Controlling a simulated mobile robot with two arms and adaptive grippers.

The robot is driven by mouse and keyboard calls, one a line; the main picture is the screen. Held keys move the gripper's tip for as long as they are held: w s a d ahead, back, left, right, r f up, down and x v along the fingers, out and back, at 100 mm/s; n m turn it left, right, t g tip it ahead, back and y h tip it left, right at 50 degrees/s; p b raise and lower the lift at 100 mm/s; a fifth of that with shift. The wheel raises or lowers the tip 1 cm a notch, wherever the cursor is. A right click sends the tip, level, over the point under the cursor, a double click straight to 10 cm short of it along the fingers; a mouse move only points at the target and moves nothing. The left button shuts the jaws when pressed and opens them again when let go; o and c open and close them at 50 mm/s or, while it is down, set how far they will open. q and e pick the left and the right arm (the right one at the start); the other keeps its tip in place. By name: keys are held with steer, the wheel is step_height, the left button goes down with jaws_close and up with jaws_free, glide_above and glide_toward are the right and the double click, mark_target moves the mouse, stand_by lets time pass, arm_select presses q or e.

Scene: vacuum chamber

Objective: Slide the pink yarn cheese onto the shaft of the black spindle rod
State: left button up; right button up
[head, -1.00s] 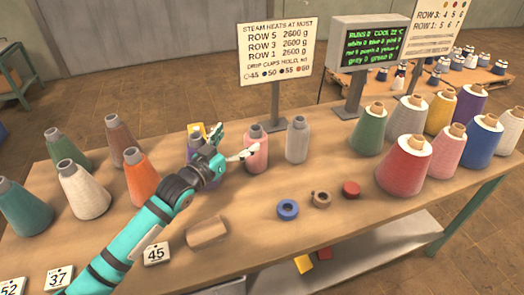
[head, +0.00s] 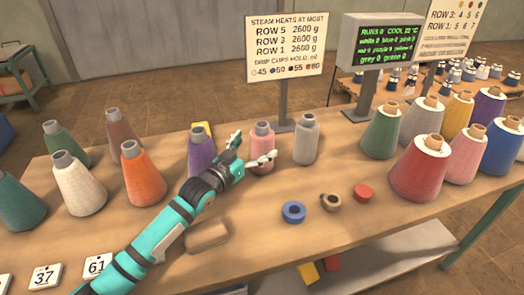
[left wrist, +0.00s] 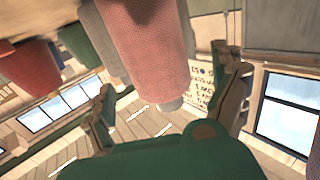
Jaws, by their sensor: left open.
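The pink yarn cheese (head: 262,132) stands upright on the table between a purple one and a grey one, a grey tube end showing at its top. My left gripper (head: 255,147) is open, with one finger to the left of the pink cheese and the other across its front. In the left wrist view the pink cheese (left wrist: 148,45) fills the space ahead, between the two spread fingers (left wrist: 168,105). Contact cannot be told. I cannot make out the black spindle rod. My right gripper is not in view.
Close by stand the purple cheese (head: 200,150) and grey cheese (head: 306,142). Large yarn cones stand left and right, including a red one (head: 420,172). A blue ring (head: 293,212), a brown ring (head: 330,202) and a red disc (head: 363,193) lie in front. Sign posts rise behind.

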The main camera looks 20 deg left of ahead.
arm_select(q)
steer(key=x, duration=0.3)
steer(key=shift+w+d, duration=0.15)
steer(key=shift+w, duration=0.15)
steer(key=shift+s, duration=0.1)
steer(key=shift+c, duration=0.2)
steer(key=c, duration=1.4)
